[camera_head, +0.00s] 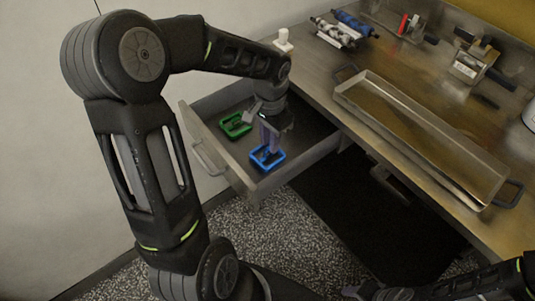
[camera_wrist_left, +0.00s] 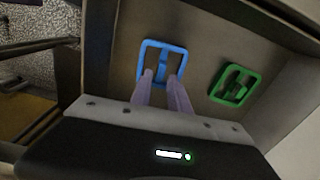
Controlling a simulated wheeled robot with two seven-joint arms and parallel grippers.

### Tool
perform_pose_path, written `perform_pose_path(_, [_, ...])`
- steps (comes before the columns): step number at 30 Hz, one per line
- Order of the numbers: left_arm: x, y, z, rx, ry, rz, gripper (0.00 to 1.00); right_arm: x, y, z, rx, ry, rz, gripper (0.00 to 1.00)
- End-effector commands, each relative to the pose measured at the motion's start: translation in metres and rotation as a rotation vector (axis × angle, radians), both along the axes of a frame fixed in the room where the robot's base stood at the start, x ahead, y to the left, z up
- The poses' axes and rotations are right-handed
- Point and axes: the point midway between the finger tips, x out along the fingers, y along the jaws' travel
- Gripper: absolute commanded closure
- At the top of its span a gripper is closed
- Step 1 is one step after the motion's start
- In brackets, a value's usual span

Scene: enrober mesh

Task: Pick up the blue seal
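The blue seal (camera_head: 267,157) is a rectangular frame with a bar across its middle, lying in the open drawer near its front corner. It also shows in the left wrist view (camera_wrist_left: 163,46). My left gripper (camera_head: 272,148) reaches down into the drawer right at the blue seal. In the left wrist view its two fingers (camera_wrist_left: 161,76) point at the seal's middle bar with a small gap between the tips; I cannot tell if they touch it. My right gripper (camera_head: 372,291) is at the bottom edge of the head view, partly cut off, its fingers unclear.
A green seal (camera_head: 235,125) lies in the drawer (camera_head: 222,151) beside the blue one. Drawer walls stand close around my left gripper. On the steel counter are a long tray (camera_head: 383,119), rollers (camera_head: 341,31) and other tools. The floor before the drawer is clear.

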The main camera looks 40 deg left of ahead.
Motion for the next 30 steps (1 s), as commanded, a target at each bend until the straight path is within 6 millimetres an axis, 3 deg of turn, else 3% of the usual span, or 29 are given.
perform_pose_path(3, [0.001,-0.001,-0.02,-0.001,0.004,-0.001,0.78,0.0,0.0,0.001,0.0,0.0,0.0,0.64])
perform_pose_path(8, [0.002,-0.001,-0.034,-0.001,0.001,0.0,0.78,0.0,0.0,0.001,0.0,0.0,0.0,0.64])
perform_pose_path(26, [0.002,0.0,-0.034,0.0,0.0,0.0,0.78,0.0,0.0,0.001,0.0,0.0,0.0,0.64])
perform_pose_path(30, [0.002,0.0,-0.034,0.0,0.0,0.0,0.9,0.0,0.0,0.001,0.0,0.0,0.0,0.64])
